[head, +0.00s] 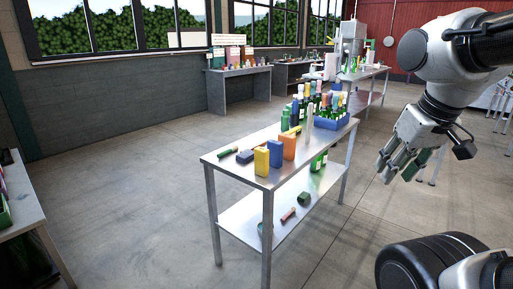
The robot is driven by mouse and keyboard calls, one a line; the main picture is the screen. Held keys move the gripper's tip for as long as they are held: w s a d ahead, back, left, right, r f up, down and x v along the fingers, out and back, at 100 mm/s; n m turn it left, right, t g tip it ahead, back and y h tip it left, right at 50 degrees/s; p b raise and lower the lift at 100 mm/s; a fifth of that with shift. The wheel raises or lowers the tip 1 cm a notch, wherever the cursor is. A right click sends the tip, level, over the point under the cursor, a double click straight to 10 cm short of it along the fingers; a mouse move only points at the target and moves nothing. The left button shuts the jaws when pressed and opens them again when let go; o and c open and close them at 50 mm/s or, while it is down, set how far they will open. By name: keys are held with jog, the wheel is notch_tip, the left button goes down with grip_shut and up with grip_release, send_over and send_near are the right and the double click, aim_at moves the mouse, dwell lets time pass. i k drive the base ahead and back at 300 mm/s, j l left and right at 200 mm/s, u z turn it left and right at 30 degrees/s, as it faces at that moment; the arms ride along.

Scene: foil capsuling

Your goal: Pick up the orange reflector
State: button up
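My gripper (396,171) hangs at the right, pointing down and left, well apart from the table. Its fingers look spread, with nothing between them.
Behind stand several bottles and a blue crate (345,122). Open floor (140,170) lies left of the table.

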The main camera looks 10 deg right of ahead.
aim_at(264, 142)
jog(key=j+z, duration=0.1)
jog(key=j, duration=0.3)
jog(key=u, duration=0.35)
jog(key=i+l+u, duration=0.25)
jog(key=l+u, duration=0.25)
jog(key=i+l+u, duration=0.4)
jog(key=l, duration=0.65)
jog(key=i+l+u, duration=0.1)
jog(key=l, duration=0.65)
jog(key=i+l+u, duration=0.15)
jog(key=l, duration=1.3)
jog(key=i+l, duration=0.15)
jog(key=l, duration=0.4)
